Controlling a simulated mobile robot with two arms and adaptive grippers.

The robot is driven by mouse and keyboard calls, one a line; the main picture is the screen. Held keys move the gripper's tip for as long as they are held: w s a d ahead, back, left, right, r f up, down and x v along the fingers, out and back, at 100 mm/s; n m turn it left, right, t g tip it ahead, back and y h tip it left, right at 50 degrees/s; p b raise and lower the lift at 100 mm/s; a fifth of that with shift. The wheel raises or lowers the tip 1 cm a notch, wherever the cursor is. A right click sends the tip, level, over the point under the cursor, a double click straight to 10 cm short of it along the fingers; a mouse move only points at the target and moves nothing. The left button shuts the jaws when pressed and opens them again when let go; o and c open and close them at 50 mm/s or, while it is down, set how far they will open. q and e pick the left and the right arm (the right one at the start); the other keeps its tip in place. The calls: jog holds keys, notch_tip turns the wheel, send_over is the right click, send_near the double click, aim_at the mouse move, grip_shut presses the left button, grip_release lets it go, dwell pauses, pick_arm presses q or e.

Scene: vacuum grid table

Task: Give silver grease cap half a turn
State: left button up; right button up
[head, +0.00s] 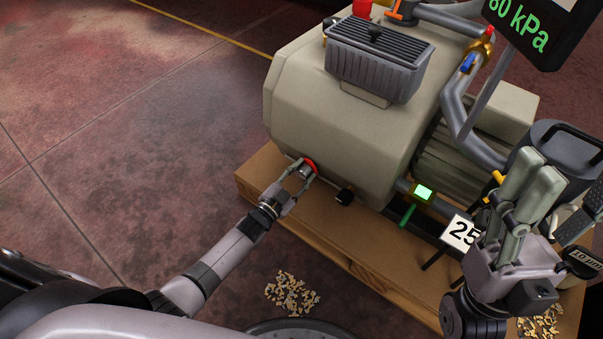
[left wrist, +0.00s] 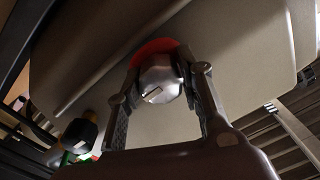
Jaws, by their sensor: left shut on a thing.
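The silver grease cap (head: 304,172) sits low on the front end of the beige pump housing (head: 340,130), with a red ring (head: 311,163) behind it. In the left wrist view the cap (left wrist: 160,82) is round and shiny, with a slanted slot mark on its face, and the red ring (left wrist: 152,48) shows above it. My left gripper (head: 301,175) is shut on the cap, one finger on each side. My right gripper (head: 530,175) points upward at the right, away from the cap. Its two fingers overlap in the view, so their gap is unclear.
A black knob (head: 345,196) sticks out right of the cap. The pump stands on a wooden pallet (head: 262,170). Loose chips (head: 291,293) lie on the floor.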

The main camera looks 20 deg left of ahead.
pick_arm(q)
jog(key=shift+f, duration=0.1)
dwell(0.4)
jog(key=o, duration=1.2)
jog(key=v, duration=1.2)
